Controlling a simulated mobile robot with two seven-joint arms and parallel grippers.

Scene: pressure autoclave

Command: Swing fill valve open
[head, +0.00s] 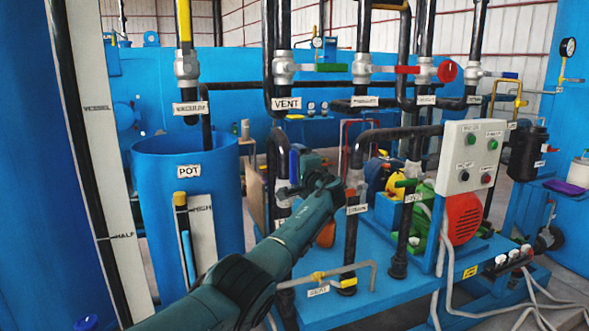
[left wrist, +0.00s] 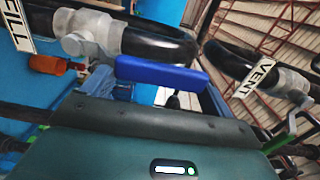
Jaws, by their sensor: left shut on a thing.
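The fill valve shows in the left wrist view as a grey metal body (left wrist: 92,38) on a black pipe, beside a white FILL label (left wrist: 16,25). Its blue lever handle (left wrist: 160,74) lies roughly level across that picture. My right gripper is in neither view.
The VENT pipe and valve (head: 284,70) with a green handle stand above the gripper. A black pipe (head: 352,230) stands close right of my arm. The blue pot (head: 150,170) is at left, and a grey control box (head: 470,155) is at right.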

